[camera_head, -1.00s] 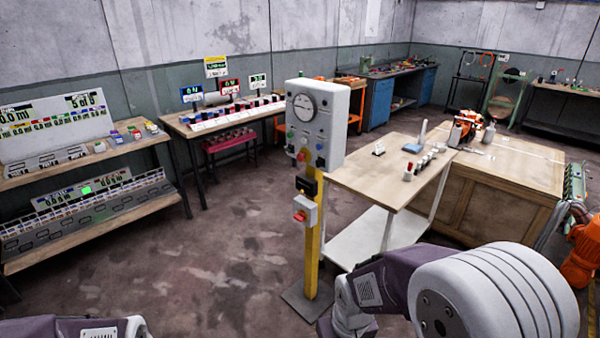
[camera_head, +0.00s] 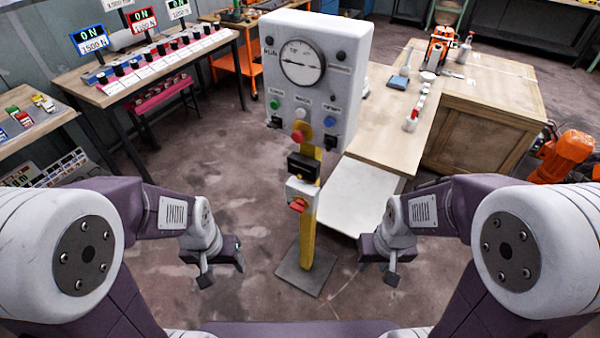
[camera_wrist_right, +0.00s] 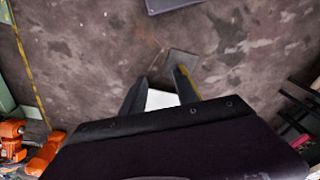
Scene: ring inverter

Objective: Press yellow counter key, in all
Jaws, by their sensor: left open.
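No key that I can make out as a yellow counter key shows in the head view. A grey control box (camera_head: 311,85) on a yellow post (camera_head: 311,220) stands in the middle, with a round gauge, green, white and blue buttons and a red button (camera_head: 299,137). A small black unit (camera_head: 303,167) and a box with a red knob (camera_head: 298,204) sit lower on the post. My left gripper (camera_head: 222,272) is open and empty, left of the post.
A table (camera_head: 75,80) at the upper left bears blue, red and green-framed displays and a row of knobs. Another table (camera_head: 40,128) stands at the left edge. A wooden bench (camera_head: 490,100) and a white low shelf (camera_head: 362,195) stand right. Bare floor surrounds the post's base plate (camera_head: 306,270).

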